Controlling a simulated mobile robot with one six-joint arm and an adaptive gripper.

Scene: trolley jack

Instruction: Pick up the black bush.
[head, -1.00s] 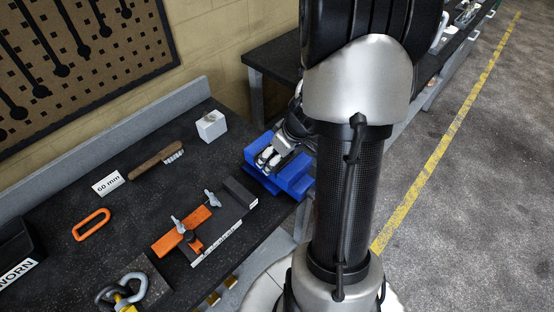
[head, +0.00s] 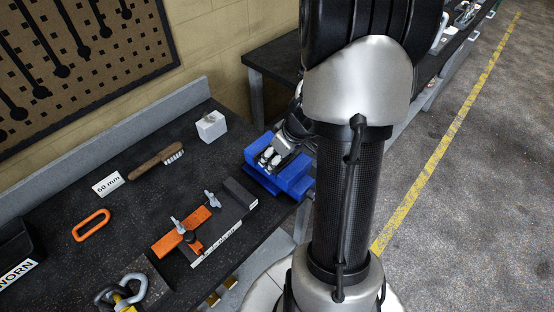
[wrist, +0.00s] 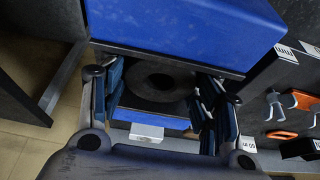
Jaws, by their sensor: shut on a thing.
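The black bush shows in the wrist view as a dark ring with a round hole (wrist: 160,84), between the two fingers of my gripper (wrist: 160,92). The fingers are shut on it from both sides. In the head view my gripper (head: 270,157) is low at the blue vise (head: 293,180), at the right end of the bench. The bush cannot be made out there. The blue vise (wrist: 190,30) also fills the top of the wrist view, close to the fingers. Whether the bush touches the vise is unclear.
On the bench (head: 150,215) are a white block (head: 211,126), a brush (head: 157,161), a "60 mm" card (head: 108,184), an orange link (head: 91,225) and a fixture with an orange bar (head: 180,231). A shackle (head: 122,290) and a "WORN" bin (head: 14,250) stand nearer. Bare bench lies between them.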

